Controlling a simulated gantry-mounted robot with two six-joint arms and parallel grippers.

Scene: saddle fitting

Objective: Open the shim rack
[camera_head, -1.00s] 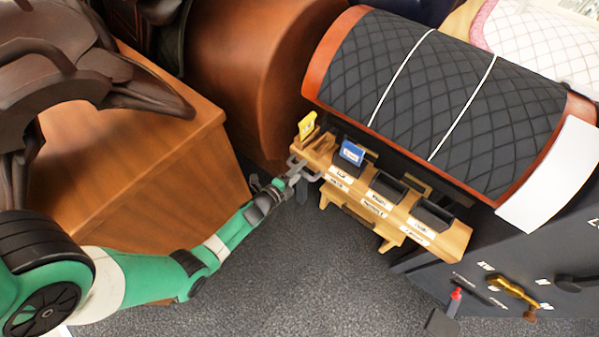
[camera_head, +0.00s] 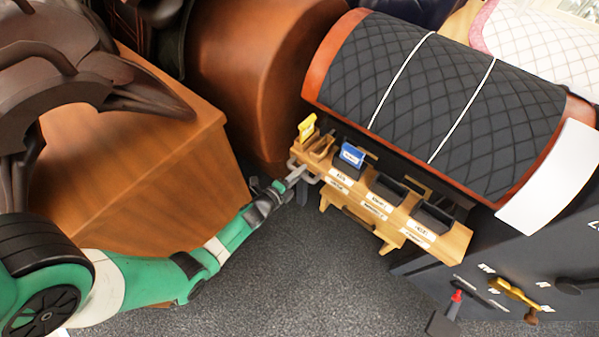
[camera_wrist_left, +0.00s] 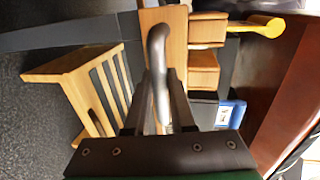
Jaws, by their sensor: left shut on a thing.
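The shim rack (camera_head: 452,243) is a pale wooden unit with dark open bins and white labels along its front, below the black quilted saddle panel. A grey curved handle (camera_head: 314,180) sits at its left end; it also shows in the left wrist view (camera_wrist_left: 157,50), standing out from a wooden board. My left gripper (camera_head: 294,177) is at that handle, and in the wrist view its fingers (camera_wrist_left: 160,95) are shut on it. The fingers hide part of the handle. My right gripper is not in view.
A blue box (camera_head: 351,155) stands in the left bin, and a yellow tag (camera_head: 307,126) stands at the rack's left end. A red-tipped lever (camera_head: 457,296) is at lower right. Grey floor (camera_head: 310,275) below is clear.

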